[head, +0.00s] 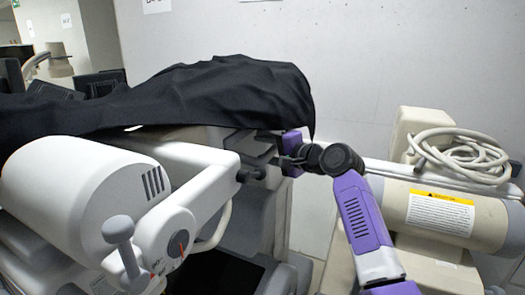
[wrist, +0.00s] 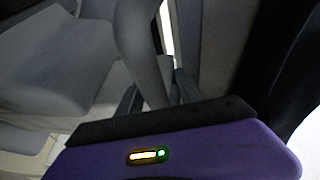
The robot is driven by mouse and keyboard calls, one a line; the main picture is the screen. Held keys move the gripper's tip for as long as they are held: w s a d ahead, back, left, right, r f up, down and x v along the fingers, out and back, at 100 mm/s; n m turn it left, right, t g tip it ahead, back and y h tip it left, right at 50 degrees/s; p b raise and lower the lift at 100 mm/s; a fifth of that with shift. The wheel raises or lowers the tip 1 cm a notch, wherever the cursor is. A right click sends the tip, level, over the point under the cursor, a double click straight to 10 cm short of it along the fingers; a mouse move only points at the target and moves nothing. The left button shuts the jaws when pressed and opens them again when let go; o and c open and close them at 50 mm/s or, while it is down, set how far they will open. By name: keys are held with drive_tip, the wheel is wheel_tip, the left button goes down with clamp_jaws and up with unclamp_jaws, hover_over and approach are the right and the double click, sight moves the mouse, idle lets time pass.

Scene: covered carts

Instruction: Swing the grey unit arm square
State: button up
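The grey unit (head: 75,190) stands at the left in the head view, with a fat pale cylinder and a dial. Its pale arm (head: 185,155) reaches right beneath a black cover and ends in dark fittings near my gripper (head: 272,152). My gripper points left, just below the cover's right end. In the wrist view, a curved grey bar (wrist: 145,50) runs down between the two fingers of my gripper (wrist: 158,93). The fingers stand apart with the bar between them; I see a small gap on its right side. Which part the bar belongs to is unclear.
The black cover (head: 190,95) drapes over the unit and hangs close above my gripper. A beige cylinder unit (head: 440,215) with a coiled hose (head: 465,155) stands at the right, close to my arm. A plain wall (head: 400,60) is behind.

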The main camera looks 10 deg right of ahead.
sight(276, 152)
drive_tip(key=shift+s+d, duration=0.1)
drive_tip(key=shift+b+v, duration=0.9)
drive_tip(key=shift+v, duration=2.85)
